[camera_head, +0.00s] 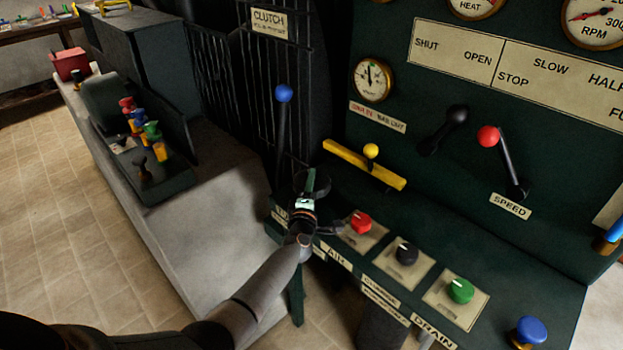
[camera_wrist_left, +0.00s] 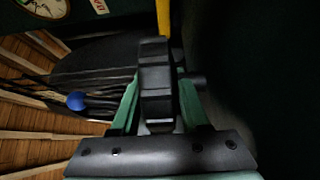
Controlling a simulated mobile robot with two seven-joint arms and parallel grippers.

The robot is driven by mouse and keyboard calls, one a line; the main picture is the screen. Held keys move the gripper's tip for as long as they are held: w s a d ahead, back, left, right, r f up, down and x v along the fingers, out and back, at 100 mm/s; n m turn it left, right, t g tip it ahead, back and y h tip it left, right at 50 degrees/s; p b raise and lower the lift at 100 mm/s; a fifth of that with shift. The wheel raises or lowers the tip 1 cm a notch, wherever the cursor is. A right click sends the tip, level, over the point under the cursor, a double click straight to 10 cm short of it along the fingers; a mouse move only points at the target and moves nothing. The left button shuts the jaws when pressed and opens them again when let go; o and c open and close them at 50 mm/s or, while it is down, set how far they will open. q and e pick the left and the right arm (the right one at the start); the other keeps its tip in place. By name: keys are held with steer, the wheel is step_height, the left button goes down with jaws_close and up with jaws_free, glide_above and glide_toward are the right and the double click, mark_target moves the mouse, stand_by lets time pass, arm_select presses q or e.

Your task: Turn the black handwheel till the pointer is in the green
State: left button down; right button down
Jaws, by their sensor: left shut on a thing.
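My left gripper (camera_head: 307,188) is in front of the left end of the dark green console, near the yellow bar. In the left wrist view its green fingers (camera_wrist_left: 158,100) are shut on a black ridged piece, which I take to be the black handwheel (camera_wrist_left: 156,72). In the head view the wheel is mostly hidden by the gripper and wrist. A small brass-rimmed gauge (camera_head: 373,79) on the panel above has its pointer near the top; I cannot make out a green band clearly. My right gripper is not in view.
A blue-knobbed lever (camera_head: 284,95) stands close behind the gripper. A yellow bar with a ball knob (camera_head: 371,151) lies to its right. Red (camera_head: 360,222), black (camera_head: 406,252) and green (camera_head: 460,290) knobs line the console front. A red-knobbed speed lever (camera_head: 488,136) is farther right.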

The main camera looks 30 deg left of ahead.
arm_select(q)
steer(key=shift+n+g+y, duration=0.3)
steer(key=shift+n+y, duration=0.1)
steer(key=shift+y, duration=0.2)
steer(key=shift+c, duration=2)
jaws_free()
steer(key=shift+s+d+p, duration=0.1)
steer(key=shift+s+p, duration=0.2)
steer(key=shift+p, duration=0.15)
steer(key=p+v, duration=0.5)
steer(key=v, duration=0.7)
steer(key=shift+p, duration=0.4)
